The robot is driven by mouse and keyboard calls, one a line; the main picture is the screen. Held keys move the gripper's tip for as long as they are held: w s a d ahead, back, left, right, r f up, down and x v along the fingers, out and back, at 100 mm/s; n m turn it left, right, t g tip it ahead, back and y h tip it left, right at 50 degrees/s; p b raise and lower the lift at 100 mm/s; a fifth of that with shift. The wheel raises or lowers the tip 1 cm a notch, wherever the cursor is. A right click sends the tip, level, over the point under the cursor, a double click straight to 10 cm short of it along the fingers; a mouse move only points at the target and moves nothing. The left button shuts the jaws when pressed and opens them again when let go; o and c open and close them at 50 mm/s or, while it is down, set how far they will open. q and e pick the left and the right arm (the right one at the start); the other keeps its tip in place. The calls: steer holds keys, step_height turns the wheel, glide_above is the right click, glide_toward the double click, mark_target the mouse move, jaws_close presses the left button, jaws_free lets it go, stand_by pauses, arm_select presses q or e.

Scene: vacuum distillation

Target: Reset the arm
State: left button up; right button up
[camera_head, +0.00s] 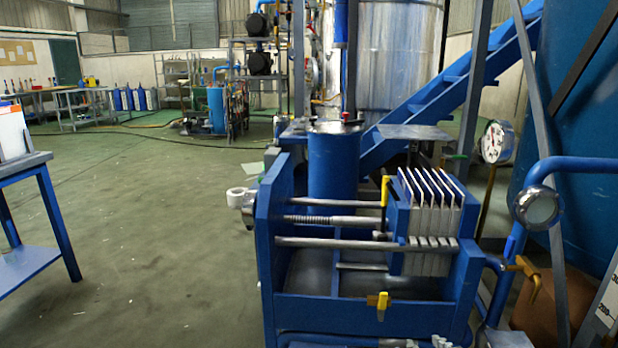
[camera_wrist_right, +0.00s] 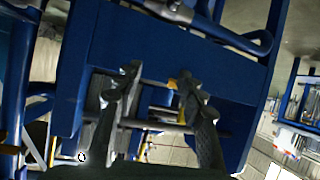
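My right gripper (camera_wrist_right: 158,85) shows in the right wrist view with its two dark fingers spread apart and nothing between them. Beyond the fingertips is the blue frame (camera_wrist_right: 175,45) of the press, with a metal rod (camera_wrist_right: 150,125) and a yellow handle behind the fingers. I cannot tell whether the fingers touch anything. In the head view the same blue press (camera_head: 268,250) stands in front of me, with pale upright plates (camera_head: 432,215) and a yellow valve handle (camera_head: 378,303). No clear gripper outline shows in the head view, and my left gripper is not seen.
A pressure gauge (camera_head: 495,142) and a blue pipe (camera_head: 590,168) stand close on the right, beside a large blue tank (camera_head: 570,110). Blue stairs (camera_head: 440,95) rise behind the press. A blue table (camera_head: 25,180) is at the left. The green floor (camera_head: 150,220) between is open.

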steer(key=s+d+f+g+h, duration=0.1)
steer(key=s+f+g, duration=0.3)
steer(key=s+f, duration=0.6)
steer(key=s+d+f+g+h, duration=0.1)
steer(key=s+f+g, duration=0.4)
steer(key=s+f, duration=0.5)
steer(key=s, duration=0.7)
steer(key=shift+f, duration=0.4)
steer(key=shift+c, duration=0.2)
steer(key=shift+d, duration=0.1)
steer(key=shift+c, duration=0.5)
